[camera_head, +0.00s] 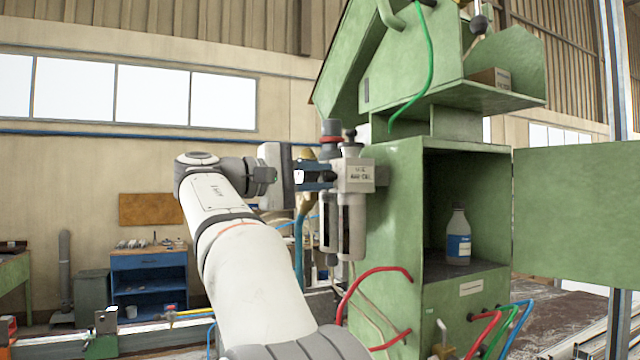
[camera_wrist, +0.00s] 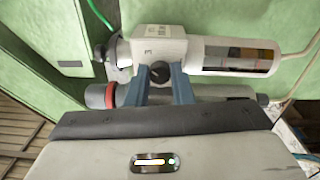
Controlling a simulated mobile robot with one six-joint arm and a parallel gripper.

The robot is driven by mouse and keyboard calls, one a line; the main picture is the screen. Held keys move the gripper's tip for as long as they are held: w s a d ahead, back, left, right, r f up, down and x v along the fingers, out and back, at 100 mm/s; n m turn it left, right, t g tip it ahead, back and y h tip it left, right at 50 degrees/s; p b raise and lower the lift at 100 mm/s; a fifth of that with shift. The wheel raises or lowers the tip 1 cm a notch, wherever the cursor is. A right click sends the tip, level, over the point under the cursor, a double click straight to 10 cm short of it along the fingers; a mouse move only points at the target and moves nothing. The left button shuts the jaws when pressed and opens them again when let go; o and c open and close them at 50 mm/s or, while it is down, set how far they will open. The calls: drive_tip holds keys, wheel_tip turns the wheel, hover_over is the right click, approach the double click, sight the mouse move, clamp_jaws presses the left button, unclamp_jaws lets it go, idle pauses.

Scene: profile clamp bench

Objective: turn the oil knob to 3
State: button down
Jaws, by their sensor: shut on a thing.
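The air service unit (camera_head: 352,215) is mounted on the left side of the green machine. The oil knob (camera_wrist: 160,72) is a small dark round knob on its pale block in the wrist view. My gripper (camera_wrist: 160,76) has its two blue fingers on either side of this knob and is shut on it. In the head view my gripper (camera_head: 330,177) reaches the unit's block from the left, and the knob is hidden there. A small mark shows beside the knob in the wrist view, but I cannot read the knob's setting.
A second cylinder with a red ring (camera_wrist: 109,95) lies close behind my fingers. Red hoses (camera_head: 375,275) hang below the unit. A white bottle (camera_head: 458,240) stands in the open cabinet, whose green door (camera_head: 580,215) is swung out to the right.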

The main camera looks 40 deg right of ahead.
drive_tip(key=shift+f+m+b, duration=0.2)
drive_tip(key=shift+m+b, duration=0.2)
drive_tip(key=shift+m, duration=0.7)
drive_tip(key=c, duration=1.3)
unclamp_jaws()
drive_tip(key=shift+r, duration=0.15)
drive_tip(key=shift+b+v, duration=0.3)
drive_tip(key=shift+v, duration=3.7)
